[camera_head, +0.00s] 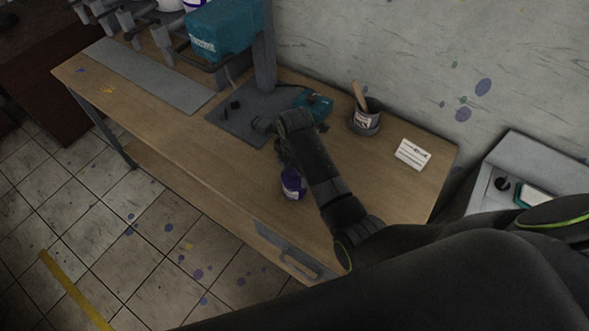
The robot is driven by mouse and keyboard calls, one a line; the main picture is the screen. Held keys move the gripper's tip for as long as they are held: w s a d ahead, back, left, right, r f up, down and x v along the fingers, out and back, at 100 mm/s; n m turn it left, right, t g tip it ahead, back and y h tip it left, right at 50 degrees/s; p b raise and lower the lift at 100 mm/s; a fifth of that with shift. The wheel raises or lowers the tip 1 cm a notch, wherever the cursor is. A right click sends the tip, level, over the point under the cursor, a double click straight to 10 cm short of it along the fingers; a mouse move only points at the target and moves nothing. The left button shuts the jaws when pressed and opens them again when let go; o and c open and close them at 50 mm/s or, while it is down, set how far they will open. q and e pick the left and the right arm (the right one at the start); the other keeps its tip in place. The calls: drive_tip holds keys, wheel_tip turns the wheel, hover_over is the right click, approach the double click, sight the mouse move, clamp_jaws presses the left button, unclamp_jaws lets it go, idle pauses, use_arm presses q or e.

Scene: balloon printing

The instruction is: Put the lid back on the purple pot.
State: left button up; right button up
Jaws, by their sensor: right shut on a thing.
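The purple pot (292,186), with a pale label, stands upright on the wooden workbench, left of my right forearm. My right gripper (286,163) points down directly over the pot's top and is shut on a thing. That thing appears to be the lid, but the dark fingers and wrist hide it. The pot's rim is hidden too, so I cannot tell whether the lid touches it. My left gripper is not in view.
A grey can with a wooden-handled brush (366,121) and a white card (412,153) are right of my arm. Bench (180,136) left of the pot is clear.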

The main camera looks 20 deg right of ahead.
idle(0.4)
drive_tip(key=o, duration=1.1)
drive_tip(key=shift+o, duration=0.2)
drive_tip(key=shift+r, duration=3.5)
drive_tip(key=shift+c, duration=0.4)
clamp_jaws()
drive_tip(key=shift+f, duration=0.15)
